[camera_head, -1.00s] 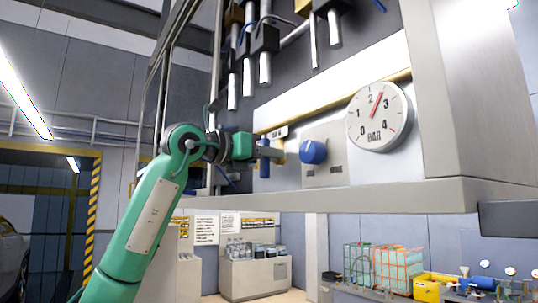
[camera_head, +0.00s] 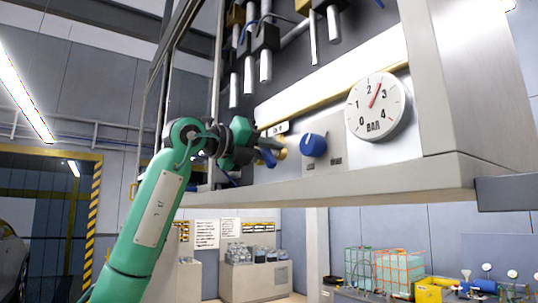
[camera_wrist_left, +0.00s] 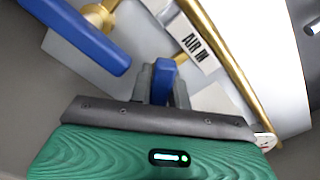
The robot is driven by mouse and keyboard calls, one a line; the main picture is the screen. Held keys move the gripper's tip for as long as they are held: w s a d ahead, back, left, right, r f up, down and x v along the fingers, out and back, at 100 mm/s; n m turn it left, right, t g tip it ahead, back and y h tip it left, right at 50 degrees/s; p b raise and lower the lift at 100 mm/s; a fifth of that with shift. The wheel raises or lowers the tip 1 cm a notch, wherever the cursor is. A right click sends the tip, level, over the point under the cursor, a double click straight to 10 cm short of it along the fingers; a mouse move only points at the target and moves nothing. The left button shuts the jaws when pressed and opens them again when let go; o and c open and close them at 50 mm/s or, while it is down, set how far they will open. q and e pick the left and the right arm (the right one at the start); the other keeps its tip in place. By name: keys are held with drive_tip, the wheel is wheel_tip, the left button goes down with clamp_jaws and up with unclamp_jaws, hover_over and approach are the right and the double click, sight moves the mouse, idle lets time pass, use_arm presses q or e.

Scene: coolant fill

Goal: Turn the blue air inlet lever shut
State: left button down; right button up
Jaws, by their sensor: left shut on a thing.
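The blue air inlet lever (camera_head: 269,157) is at the left of the panel, beside brass fittings, and slants in the head view. My left gripper (camera_head: 257,149) is at it, with its arm coming up from below. In the left wrist view the lever's blue end (camera_wrist_left: 163,78) sits between the two grey fingers (camera_wrist_left: 162,88), and the gripper is shut on it. The "AIR IN" label (camera_wrist_left: 195,48) is just beyond. The gripper body hides part of the lever. My right gripper is not in view.
A blue knob (camera_head: 313,145) and a round BAR gauge (camera_head: 376,107) are to the right of the lever. A grey ledge (camera_head: 350,182) runs below the panel. Another blue bar (camera_wrist_left: 80,35) is close by in the left wrist view. Pipes (camera_head: 265,65) hang above.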

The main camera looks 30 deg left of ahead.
use_arm(q)
drive_tip(key=n+b, duration=0.1)
drive_tip(key=n, duration=0.2)
drive_tip(key=shift+f+n, duration=0.15)
drive_tip(key=shift+n, duration=0.25)
drive_tip(key=n+b, duration=0.1)
drive_tip(key=n, duration=0.2)
drive_tip(key=shift+a+f+b, duration=0.1)
drive_tip(key=shift+b, duration=0.25)
drive_tip(key=n+b, duration=0.1)
drive_tip(key=n, duration=0.2)
drive_tip(key=shift+n, duration=0.6)
drive_tip(key=c, duration=1.3)
unclamp_jaws()
drive_tip(key=shift+w, duration=0.1)
